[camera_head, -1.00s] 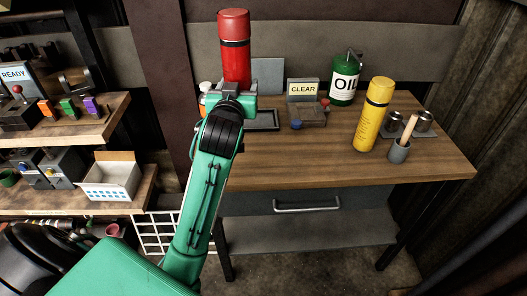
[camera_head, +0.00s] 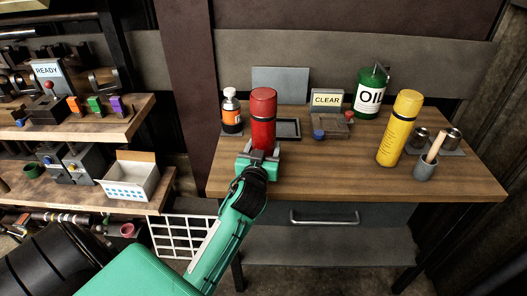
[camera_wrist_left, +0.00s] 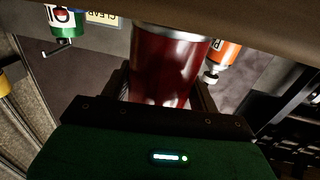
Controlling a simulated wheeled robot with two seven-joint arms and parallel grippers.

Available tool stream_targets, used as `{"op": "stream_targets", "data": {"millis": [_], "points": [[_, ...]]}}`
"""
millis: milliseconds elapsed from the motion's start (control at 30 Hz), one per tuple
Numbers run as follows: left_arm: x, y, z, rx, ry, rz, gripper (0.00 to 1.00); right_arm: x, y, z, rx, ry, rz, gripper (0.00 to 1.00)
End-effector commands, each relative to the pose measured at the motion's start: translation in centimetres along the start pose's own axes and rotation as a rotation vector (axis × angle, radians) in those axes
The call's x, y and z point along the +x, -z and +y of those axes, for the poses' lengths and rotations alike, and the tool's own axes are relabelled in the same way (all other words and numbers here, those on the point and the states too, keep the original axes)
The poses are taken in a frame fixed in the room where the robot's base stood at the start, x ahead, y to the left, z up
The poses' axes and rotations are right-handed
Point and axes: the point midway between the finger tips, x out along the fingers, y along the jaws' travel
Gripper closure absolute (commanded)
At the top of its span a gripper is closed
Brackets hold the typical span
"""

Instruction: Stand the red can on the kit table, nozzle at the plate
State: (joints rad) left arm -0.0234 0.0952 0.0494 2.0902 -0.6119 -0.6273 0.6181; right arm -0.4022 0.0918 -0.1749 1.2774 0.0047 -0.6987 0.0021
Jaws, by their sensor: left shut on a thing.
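The red can (camera_head: 263,112) is upright at the left part of the kit table (camera_head: 330,168), with a dark band around it. My left gripper (camera_head: 258,153) is shut on its lower part. In the left wrist view the red can (camera_wrist_left: 170,65) sits between the two fingers (camera_wrist_left: 162,95). Whether its base touches the table I cannot tell. A grey upright plate (camera_head: 280,78) stands behind it, and a dark flat tray (camera_head: 289,128) lies just to its right. The nozzle is not distinguishable. My right gripper is out of view.
An orange-and-white bottle (camera_head: 231,112) stands close to the can's left. A CLEAR sign (camera_head: 326,99), green oil can (camera_head: 371,92), yellow can (camera_head: 400,130) and grey cup (camera_head: 426,168) stand to the right. The table's front middle is clear.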

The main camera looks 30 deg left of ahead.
Motion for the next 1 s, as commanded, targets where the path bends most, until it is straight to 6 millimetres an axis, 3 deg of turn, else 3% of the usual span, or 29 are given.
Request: {"op": "stream_targets", "data": {"millis": [167, 467, 500, 600, 1000], "points": [[-0.02, -0.82, 0.01, -0.001, -0.001, 0.003, 0.75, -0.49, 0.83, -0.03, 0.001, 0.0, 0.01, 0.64], [-0.01, -1.06, 0.01, -0.001, 0.0, 0.003, 0.75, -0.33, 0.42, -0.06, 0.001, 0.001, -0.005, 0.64], [-0.01, -1.13, 0.0, 0.0, 0.0, 0.0, 0.33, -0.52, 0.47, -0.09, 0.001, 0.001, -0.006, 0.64], [-0.01, -1.11, 0.01, 0.0, 0.0, 0.0, 0.17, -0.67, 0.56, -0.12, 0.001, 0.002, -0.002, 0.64], [-0.15, -0.81, 0.03, 0.0, -0.001, 0.001, 0.17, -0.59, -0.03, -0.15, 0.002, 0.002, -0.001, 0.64]]}}
